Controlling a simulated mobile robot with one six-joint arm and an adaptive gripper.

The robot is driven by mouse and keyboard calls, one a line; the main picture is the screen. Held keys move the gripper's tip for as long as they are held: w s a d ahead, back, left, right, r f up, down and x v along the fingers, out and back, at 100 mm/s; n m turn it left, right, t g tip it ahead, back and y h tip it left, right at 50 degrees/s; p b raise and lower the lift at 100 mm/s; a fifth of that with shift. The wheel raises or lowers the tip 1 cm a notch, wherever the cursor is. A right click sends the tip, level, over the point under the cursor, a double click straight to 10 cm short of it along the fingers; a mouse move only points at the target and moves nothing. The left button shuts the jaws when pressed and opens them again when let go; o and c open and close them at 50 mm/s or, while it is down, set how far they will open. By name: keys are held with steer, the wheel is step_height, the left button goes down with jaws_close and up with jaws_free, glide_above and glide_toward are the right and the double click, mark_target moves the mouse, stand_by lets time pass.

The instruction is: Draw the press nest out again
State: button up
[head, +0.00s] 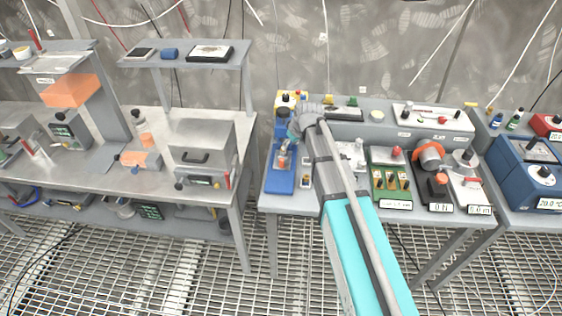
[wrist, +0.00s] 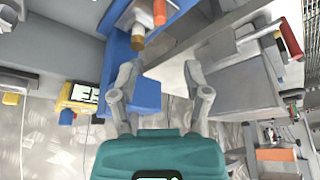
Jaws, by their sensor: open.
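The small blue press (head: 280,183) stands at the left end of the right-hand bench in the head view. A pale part with an orange piece (head: 284,158) sits on it; I take this to be the press nest area, but it is small. In the wrist view the blue press body (wrist: 117,58) shows at upper left, with a brass-coloured knob (wrist: 138,40) at its front. The orange piece (wrist: 160,12) is above it. My gripper (wrist: 163,72) is open and empty, its fingers apart, close to the press. In the head view its end (head: 295,128) is partly hidden by my arm.
A yellow-framed display (wrist: 82,95) is left of my fingers in the wrist view. A grey box with a handle (head: 202,147) stands on the left bench, across a gap. A green board (head: 392,185) lies right of my arm.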

mark_target(282, 160)
steer(key=shift+b+x, duration=6.2)
steer(key=shift+x, duration=0.6)
steer(key=shift+w, duration=0.1)
jaws_close()
